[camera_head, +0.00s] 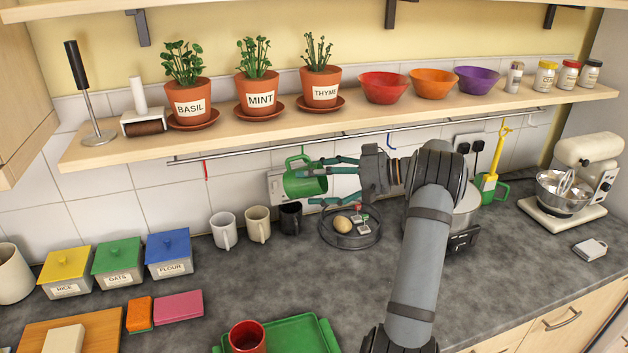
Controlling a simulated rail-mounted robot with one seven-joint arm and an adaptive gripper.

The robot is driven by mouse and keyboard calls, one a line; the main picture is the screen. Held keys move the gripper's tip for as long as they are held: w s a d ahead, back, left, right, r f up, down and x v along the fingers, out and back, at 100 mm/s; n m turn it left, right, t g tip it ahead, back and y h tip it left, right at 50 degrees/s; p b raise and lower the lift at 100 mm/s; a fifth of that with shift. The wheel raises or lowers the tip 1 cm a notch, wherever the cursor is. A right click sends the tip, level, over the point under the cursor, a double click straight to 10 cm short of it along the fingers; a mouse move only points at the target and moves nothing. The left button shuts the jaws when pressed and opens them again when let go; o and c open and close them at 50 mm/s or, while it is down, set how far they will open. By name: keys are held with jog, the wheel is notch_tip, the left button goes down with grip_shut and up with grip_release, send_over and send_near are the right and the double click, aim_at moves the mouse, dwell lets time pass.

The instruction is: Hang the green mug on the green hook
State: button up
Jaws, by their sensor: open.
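The green mug (304,184) is up in the air below the rail under the shelf, tilted with its open mouth toward the right. Its handle is on top, at the green hook (302,149). The handle appears to be around the hook, but the exact contact is too small to tell. My gripper (325,181) is open, just right of the mug, with its fingers pointing left above and below the mug's mouth side. I cannot tell whether a finger touches the mug.
Below stand a white mug (224,231), a cream mug (257,225), a black mug (291,218) and a dark round tray (337,240). Potted herbs stand on the shelf (120,148).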

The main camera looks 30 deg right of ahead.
jog(key=shift+o, duration=0.3)
jog(key=shift+f, duration=0.1)
jog(key=shift+s+d, duration=0.15)
jog(key=shift+d, duration=0.05)
jog(key=v, duration=1.1)
jog(key=shift+d, duration=0.2)
jog(key=shift+s, duration=0.1)
jog(key=x, duration=1.2)
jog(key=shift+a, duration=0.1)
jog(key=shift+r+p, duration=0.45)
jog(key=shift+p, duration=0.15)
jog(key=shift+s+p, duration=0.35)
